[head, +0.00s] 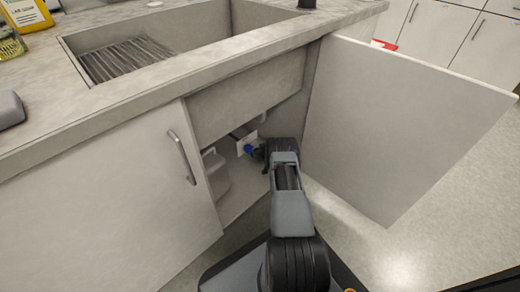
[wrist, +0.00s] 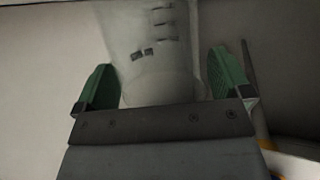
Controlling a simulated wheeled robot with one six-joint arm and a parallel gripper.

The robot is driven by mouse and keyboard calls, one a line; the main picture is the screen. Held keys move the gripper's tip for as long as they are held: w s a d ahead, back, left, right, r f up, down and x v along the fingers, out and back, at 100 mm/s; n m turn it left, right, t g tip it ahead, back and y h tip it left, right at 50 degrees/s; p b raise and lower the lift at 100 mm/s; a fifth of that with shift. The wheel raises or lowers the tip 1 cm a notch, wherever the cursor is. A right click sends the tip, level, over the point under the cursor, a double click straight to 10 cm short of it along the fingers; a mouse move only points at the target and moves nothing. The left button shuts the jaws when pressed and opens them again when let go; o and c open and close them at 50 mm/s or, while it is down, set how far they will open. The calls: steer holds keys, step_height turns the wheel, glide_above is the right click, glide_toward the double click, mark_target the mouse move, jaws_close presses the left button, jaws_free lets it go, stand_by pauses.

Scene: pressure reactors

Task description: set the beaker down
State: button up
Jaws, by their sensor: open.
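The beaker (wrist: 165,72) is pale and see-through, with dark marks on its side, in the upper middle of the wrist view. My gripper (wrist: 162,78) is open, with one green finger pad on each side of the beaker. The beaker sits between the pads; whether either pad touches it I cannot tell. What its base rests on is not clear. In the head view my arm reaches into the open cabinet under the sink, and I cannot make out the beaker or the fingertips there.
The cabinet door (head: 395,125) stands wide open to the right of my arm. The closed door (head: 100,205) is on the left. A pale jug (head: 215,172) stands inside the cabinet, left of my arm. The sink (head: 150,50) and counter edge are above.

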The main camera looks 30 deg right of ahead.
steer(key=shift+r, duration=0.15)
steer(key=p+v, duration=0.6)
steer(key=v, duration=0.6)
stand_by(0.3)
